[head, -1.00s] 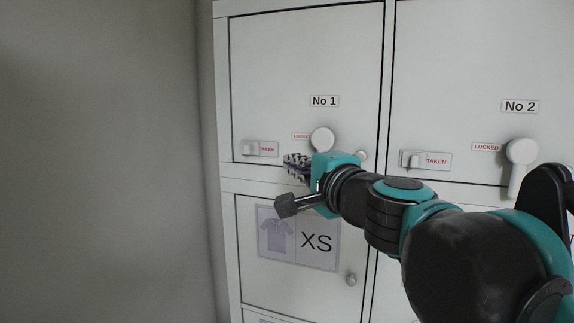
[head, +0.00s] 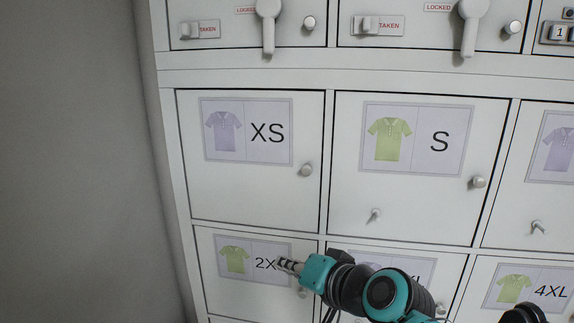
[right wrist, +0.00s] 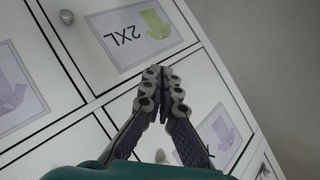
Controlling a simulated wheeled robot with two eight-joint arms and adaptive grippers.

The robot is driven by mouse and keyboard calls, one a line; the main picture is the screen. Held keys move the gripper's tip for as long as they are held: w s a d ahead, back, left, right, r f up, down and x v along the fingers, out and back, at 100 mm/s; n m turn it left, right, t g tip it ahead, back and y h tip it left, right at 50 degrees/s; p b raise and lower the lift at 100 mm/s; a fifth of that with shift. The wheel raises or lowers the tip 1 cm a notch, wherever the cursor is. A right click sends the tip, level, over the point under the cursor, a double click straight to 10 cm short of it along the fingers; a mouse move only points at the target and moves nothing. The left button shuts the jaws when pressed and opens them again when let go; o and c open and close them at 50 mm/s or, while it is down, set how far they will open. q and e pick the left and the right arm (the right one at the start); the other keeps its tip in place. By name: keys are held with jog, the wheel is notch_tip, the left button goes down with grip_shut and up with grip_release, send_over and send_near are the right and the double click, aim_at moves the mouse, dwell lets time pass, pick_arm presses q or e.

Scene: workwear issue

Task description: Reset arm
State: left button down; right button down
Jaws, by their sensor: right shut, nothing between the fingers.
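My right gripper (head: 286,266) is shut and empty. In the head view it hangs low in front of the 2XL locker door (head: 230,295), and its fingers cover part of that door's label. In the right wrist view its fingertips (right wrist: 160,78) meet, with the upside-down 2XL label (right wrist: 138,35) behind them. Whether the fingers touch the door is unclear. My left gripper is out of view.
The XS door (head: 240,190) and S door (head: 410,205) are closed, with round knobs. Above, the No 1 handle (head: 268,30) and No 2 handle (head: 470,30) hang down beside LOCKED signs. A bare grey wall (head: 75,170) stands at left.

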jog(key=s+d+f+n+g+h+b, duration=0.1)
jog(key=s+d+f+b, duration=0.3)
jog(key=f, duration=1)
jog(key=s+d+f+g+h+b, duration=0.1)
jog(key=s+d+f+h+b, duration=0.3)
jog(key=d+f, duration=0.4)
jog(key=s+d+f+n+g+h+b, duration=0.1)
jog(key=s+d+f+b, duration=0.3)
jog(key=f, duration=1.6)
jog(key=shift+d+f+n+h+b, duration=0.25)
jog(key=shift+d+n+h+b, duration=0.05)
jog(key=shift+d+h+b, duration=0.7)
jog(key=shift+s, duration=0.1)
